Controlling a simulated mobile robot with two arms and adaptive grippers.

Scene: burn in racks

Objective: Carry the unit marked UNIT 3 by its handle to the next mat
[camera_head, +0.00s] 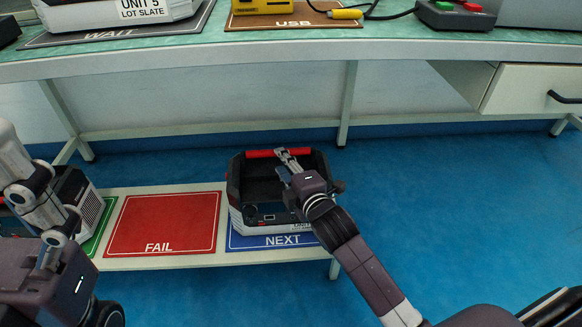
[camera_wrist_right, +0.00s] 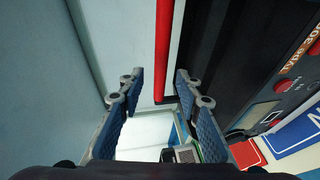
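A black-and-white unit with a red handle bar (camera_head: 262,153) sits on the blue NEXT mat (camera_head: 240,243) of the low bench. Its label (camera_head: 302,226) is partly hidden by my right arm, so I cannot read its number. My right gripper (camera_head: 284,155) is over the unit at its handle. In the right wrist view my right gripper (camera_wrist_right: 157,88) is open, with the red handle (camera_wrist_right: 164,50) showing between its spread fingers. My left gripper (camera_head: 58,248) is at the lower left; its fingers are unclear.
The red FAIL mat (camera_head: 165,222) is bare. Another dark unit (camera_head: 83,197) stands at the green mat (camera_head: 100,228), partly behind my left arm. Above, the workbench (camera_head: 200,55) holds a UNIT 5 unit (camera_head: 118,12) and a yellow device (camera_head: 262,6). A drawer (camera_head: 530,90) hangs at right.

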